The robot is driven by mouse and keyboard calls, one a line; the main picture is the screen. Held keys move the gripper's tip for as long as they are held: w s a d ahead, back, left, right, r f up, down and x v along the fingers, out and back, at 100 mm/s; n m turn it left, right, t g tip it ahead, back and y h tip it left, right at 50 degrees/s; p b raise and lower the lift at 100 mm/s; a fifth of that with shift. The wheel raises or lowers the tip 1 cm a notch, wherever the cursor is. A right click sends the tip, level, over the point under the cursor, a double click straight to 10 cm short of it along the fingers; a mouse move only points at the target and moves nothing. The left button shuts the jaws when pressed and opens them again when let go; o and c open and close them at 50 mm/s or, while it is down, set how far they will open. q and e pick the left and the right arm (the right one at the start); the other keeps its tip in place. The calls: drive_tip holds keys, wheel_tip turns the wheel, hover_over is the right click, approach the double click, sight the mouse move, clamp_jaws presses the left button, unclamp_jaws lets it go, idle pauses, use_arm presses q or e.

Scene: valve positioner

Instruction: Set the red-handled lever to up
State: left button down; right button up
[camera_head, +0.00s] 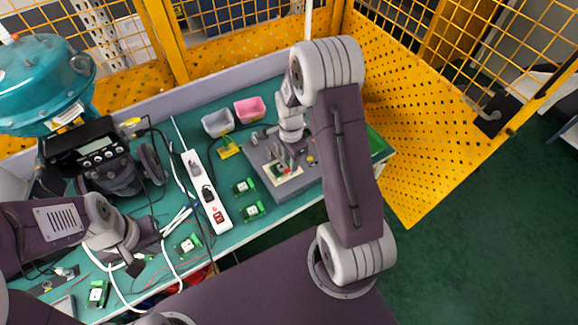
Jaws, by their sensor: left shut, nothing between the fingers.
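A grey box (255,165) sits on the green bench, with a pale panel (284,184) on its top. A small red and green spot shows on this panel; I cannot make out the red-handled lever or its position at this size. My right gripper (289,160) points down at the box, just above or at the panel, and its wrist hides part of the box. Whether its fingers touch anything or are open is too small to tell. My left gripper (137,267) is shut and empty over the front left of the bench, well away from the box.
A white power strip (206,192), small green boards (252,211) and loose cables lie left of the box. A grey bin (217,123) and a pink bin (250,110) stand behind. A black positioner (95,155) and teal actuator (42,80) stand left. Yellow fencing (405,130) surrounds the bench.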

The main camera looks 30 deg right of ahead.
sight(281, 160)
wheel_tip(281, 160, down, 4)
drive_tip(key=shift+d+f, duration=0.25)
drive_tip(key=shift+f, duration=0.1)
drive_tip(key=shift+a, duration=0.2)
drive_tip(key=shift+c, duration=0.6)
clamp_jaws()
drive_tip(key=shift+r, duration=0.1)
idle(0.4)
